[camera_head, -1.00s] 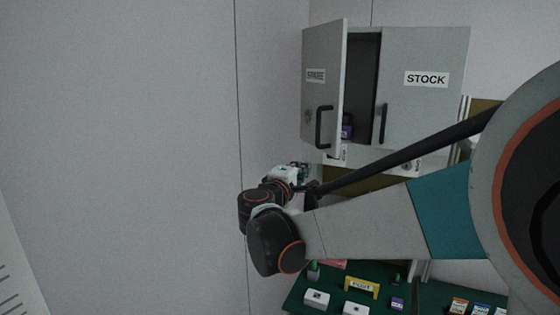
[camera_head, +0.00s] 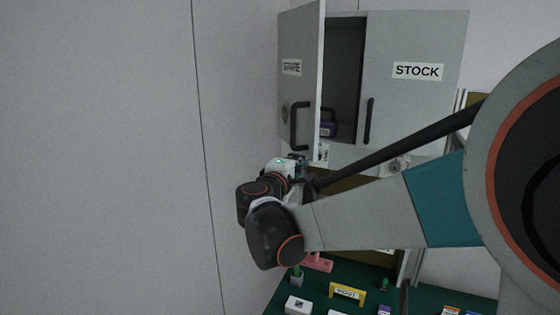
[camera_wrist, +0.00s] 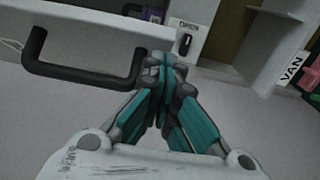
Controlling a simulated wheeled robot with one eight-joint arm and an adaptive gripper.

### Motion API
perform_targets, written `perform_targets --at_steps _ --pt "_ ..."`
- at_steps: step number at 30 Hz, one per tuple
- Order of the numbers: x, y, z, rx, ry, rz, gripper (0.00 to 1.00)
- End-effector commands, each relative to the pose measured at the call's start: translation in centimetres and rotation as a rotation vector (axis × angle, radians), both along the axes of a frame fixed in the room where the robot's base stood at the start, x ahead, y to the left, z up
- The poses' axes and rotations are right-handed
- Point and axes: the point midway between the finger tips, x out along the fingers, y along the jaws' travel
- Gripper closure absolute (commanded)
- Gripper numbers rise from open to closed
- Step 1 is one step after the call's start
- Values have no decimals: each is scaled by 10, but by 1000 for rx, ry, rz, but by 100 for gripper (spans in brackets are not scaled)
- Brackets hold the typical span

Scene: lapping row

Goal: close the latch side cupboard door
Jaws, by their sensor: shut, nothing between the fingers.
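The wall cupboard's left door (camera_head: 299,80) stands partly open, its free edge swung out toward me. It has a hard-to-read label, a black bar handle (camera_head: 300,126) and a small round fitting. A dark gap shows the interior beside it. My gripper (camera_head: 303,165) is shut and empty, just below that door's lower edge near the handle. In the wrist view, the closed fingertips (camera_wrist: 166,68) are beside one end of the black handle (camera_wrist: 80,70); I cannot tell whether they touch it or the door.
The STOCK door (camera_head: 415,95) on the right looks shut. Bare wall panels lie to the left. A VAN label (camera_wrist: 292,68) shows at the wrist view's right.

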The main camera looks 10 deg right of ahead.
Motion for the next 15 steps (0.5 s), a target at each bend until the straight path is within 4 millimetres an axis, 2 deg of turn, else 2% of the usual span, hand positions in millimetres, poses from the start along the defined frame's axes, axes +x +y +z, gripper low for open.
perform_targets --at_steps 8,15 --pt "0 -3 0 0 0 -1 100" --pt "-1 -25 0 0 0 -4 100"
